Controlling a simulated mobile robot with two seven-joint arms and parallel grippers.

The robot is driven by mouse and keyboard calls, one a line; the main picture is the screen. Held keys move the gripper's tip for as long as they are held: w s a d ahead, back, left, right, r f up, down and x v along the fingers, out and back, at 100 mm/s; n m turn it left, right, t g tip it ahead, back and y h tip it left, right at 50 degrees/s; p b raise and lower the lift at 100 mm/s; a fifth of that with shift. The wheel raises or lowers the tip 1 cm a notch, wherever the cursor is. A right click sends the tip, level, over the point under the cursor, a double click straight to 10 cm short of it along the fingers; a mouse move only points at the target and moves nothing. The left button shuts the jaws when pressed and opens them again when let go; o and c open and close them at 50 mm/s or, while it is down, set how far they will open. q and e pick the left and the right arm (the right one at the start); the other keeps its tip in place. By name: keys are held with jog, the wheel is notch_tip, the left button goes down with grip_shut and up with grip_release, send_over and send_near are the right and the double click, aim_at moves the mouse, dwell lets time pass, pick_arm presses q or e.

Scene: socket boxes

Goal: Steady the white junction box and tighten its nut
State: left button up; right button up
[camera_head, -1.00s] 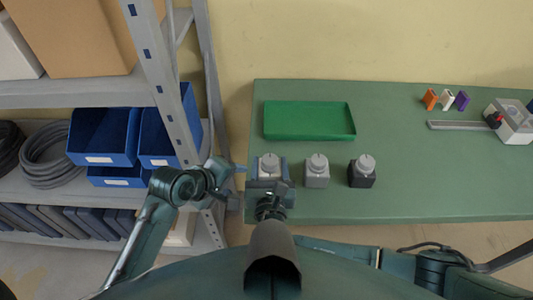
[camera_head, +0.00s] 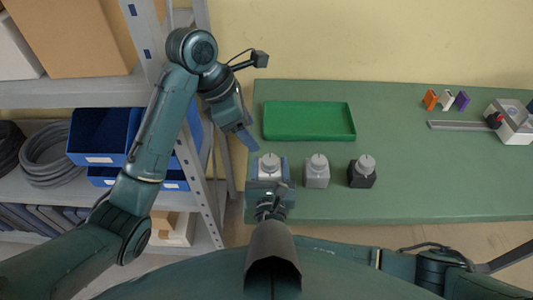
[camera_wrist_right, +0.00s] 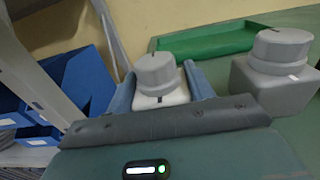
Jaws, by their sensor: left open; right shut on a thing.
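The white junction box (camera_head: 269,174) stands at the left end of the green table's row of boxes, with a round grey nut (camera_head: 270,160) on top. My right gripper (camera_head: 268,168) is shut on the box, one blue finger on each side. In the right wrist view the white box (camera_wrist_right: 160,99) sits between the two fingers, and its nut (camera_wrist_right: 157,72) stands clear above them. My left gripper (camera_head: 246,137) is open, up and to the left of the box, near the table's left edge, with fingers pointing down toward the box. It is apart from the nut.
A grey box (camera_head: 316,177) and a black box (camera_head: 361,178) with similar nuts stand to the right. A green tray (camera_head: 309,121) lies behind. A metal shelf with blue bins (camera_head: 100,137) is close on the left. The table's right front is clear.

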aim_at(269, 159)
pick_arm(q)
jog(key=x, duration=1)
jog(key=shift+d+f, duration=0.1)
jog(key=shift+f, duration=0.2)
jog(key=shift+c, duration=0.3)
jog(key=c, duration=0.9)
